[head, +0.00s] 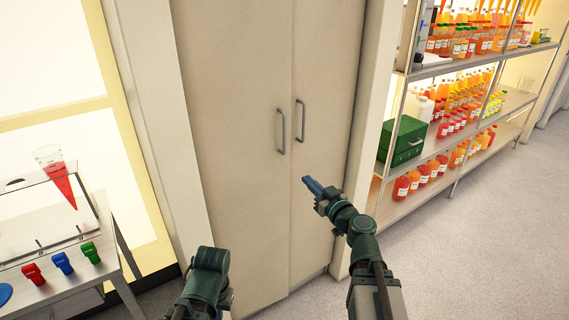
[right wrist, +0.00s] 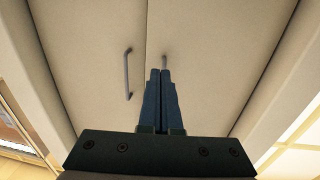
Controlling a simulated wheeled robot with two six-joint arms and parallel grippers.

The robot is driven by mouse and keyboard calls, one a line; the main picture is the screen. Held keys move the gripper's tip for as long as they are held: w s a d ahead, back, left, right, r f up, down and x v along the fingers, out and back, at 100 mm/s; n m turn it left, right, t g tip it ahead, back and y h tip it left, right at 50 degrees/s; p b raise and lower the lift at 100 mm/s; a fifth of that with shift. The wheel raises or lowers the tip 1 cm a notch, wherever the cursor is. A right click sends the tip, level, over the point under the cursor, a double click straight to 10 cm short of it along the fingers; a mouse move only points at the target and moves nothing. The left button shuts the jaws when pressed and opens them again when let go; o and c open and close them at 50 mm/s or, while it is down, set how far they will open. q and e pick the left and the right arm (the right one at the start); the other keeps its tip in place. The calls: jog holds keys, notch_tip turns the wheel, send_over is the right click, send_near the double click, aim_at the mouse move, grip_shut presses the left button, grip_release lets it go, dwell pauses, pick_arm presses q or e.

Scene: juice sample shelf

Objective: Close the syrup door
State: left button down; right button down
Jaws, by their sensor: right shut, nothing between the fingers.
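A tall beige cupboard has a left door (head: 235,130) and a right door (head: 325,90), each with a grey bar handle. The left handle (head: 281,131) and right handle (head: 300,120) sit close to the middle seam. Both doors look shut and about flush; no label tells which is the syrup door. My right gripper (head: 309,183) is shut and empty in front of the right door, below its handle. In the right wrist view its blue fingers (right wrist: 158,85) are together, pointing at the doors and partly hiding one handle. I cannot tell whether they touch the door. My left gripper's fingers are not visible.
A metal shelf rack (head: 430,150) with juice bottles and a green box (head: 403,141) stands at the right. A table (head: 60,290) with a red-filled cone and coloured clips is at the left. The floor (head: 470,240) at the right is clear.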

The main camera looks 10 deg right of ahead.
send_near(289, 158)
jog(key=w+a, duration=0.1)
jog(key=w, duration=0.1)
jog(key=w+a+r, duration=0.1)
jog(key=w, duration=0.1)
jog(key=w+a+r, duration=0.1)
jog(key=w, duration=0.1)
jog(key=shift+w+a, duration=0.1)
jog(key=shift+a, duration=0.15)
jog(key=shift+w, duration=0.1)
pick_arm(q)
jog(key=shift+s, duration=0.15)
pick_arm(e)
jog(key=x, duration=0.4)
jog(key=shift+d+r, duration=0.1)
jog(key=shift+d, duration=0.15)
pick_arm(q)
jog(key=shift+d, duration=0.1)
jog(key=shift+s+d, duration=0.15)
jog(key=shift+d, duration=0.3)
pick_arm(e)
jog(key=d+v, duration=0.1)
jog(key=v, duration=1.3)
jog(key=shift+d, duration=0.2)
